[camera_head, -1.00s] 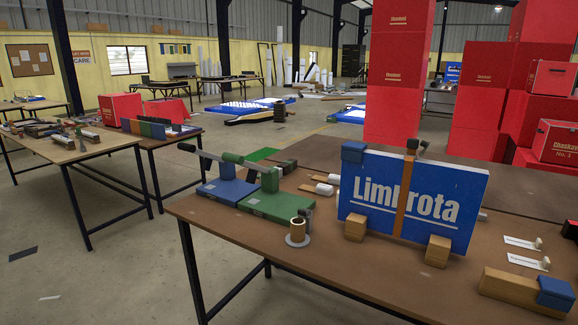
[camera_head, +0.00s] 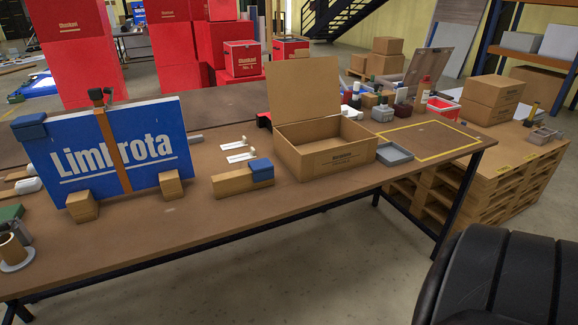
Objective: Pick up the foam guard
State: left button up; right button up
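A blue block (camera_head: 261,170) that looks like a foam guard sits on the right end of a tan wooden block (camera_head: 230,187) on the brown table (camera_head: 200,225). A similar blue piece (camera_head: 28,127) covers the upper left corner of the blue "Limbrota" panel (camera_head: 150,140). The panel stands upright in two wooden feet with a brown strap around it. Neither of my grippers is in view.
An open cardboard box (camera_head: 325,150) stands right of the wooden block, with a small grey tray (camera_head: 394,153) beside it. Two white tags lie behind the block. A yellow-outlined area (camera_head: 432,140) at the table's right is clear. Bottles stand behind it.

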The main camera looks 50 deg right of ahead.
aim_at(263, 169)
jog(key=z, duration=1.35)
